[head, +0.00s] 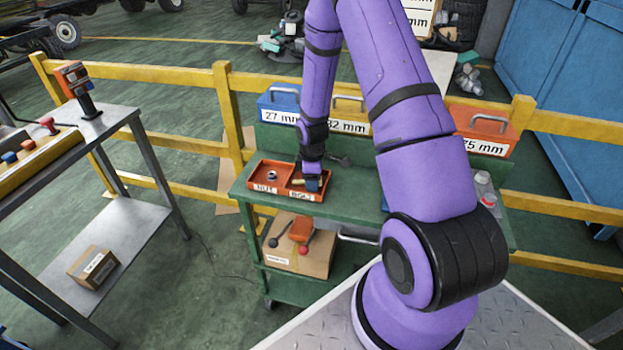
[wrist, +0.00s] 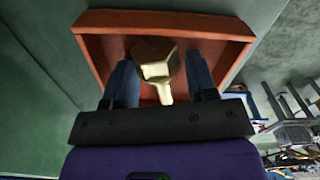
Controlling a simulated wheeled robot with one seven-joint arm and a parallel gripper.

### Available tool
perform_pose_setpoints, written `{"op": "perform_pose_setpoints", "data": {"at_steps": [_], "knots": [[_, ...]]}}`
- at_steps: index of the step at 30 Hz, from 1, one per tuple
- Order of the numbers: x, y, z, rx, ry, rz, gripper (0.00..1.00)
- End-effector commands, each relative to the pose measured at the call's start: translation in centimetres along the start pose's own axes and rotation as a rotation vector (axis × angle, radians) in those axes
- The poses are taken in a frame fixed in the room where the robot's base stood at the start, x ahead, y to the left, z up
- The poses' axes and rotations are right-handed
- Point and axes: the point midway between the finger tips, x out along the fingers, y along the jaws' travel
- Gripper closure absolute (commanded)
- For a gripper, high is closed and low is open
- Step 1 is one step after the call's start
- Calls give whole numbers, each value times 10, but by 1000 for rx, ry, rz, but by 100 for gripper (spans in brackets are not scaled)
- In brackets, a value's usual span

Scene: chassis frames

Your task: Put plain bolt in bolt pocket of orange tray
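The orange tray (head: 262,190) stands on the green cart, with compartments labelled NUT and BOLT. My gripper (head: 312,184) is low over the BOLT compartment, pointing down. In the wrist view the brass bolt (wrist: 157,68) is within the orange compartment walls (wrist: 180,20), its head away from me and its shank toward my palm. The blue fingers of my gripper (wrist: 160,78) stand apart on either side of the bolt, with a small gap visible by its head. A light bit of brass shows beside the fingers in the head view. A nut (head: 271,176) lies in the NUT compartment.
Blue, yellow and orange labelled boxes (head: 484,128) line the back of the cart (head: 352,196). A dark tool (head: 340,160) lies right of the tray, and clear bottles (head: 484,188) stand at the right end. A yellow railing (head: 228,110) runs behind.

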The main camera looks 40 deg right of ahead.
Motion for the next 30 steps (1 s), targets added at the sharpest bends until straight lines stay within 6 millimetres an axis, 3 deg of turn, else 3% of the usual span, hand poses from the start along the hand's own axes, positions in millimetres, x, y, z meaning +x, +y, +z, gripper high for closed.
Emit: {"op": "perform_pose_setpoints", "data": {"at_steps": [14, 30], "knots": [[-9, 0, 0, 0, 1, 1, 36], [-98, 1, 0, 1, 1, 3, 36]]}}
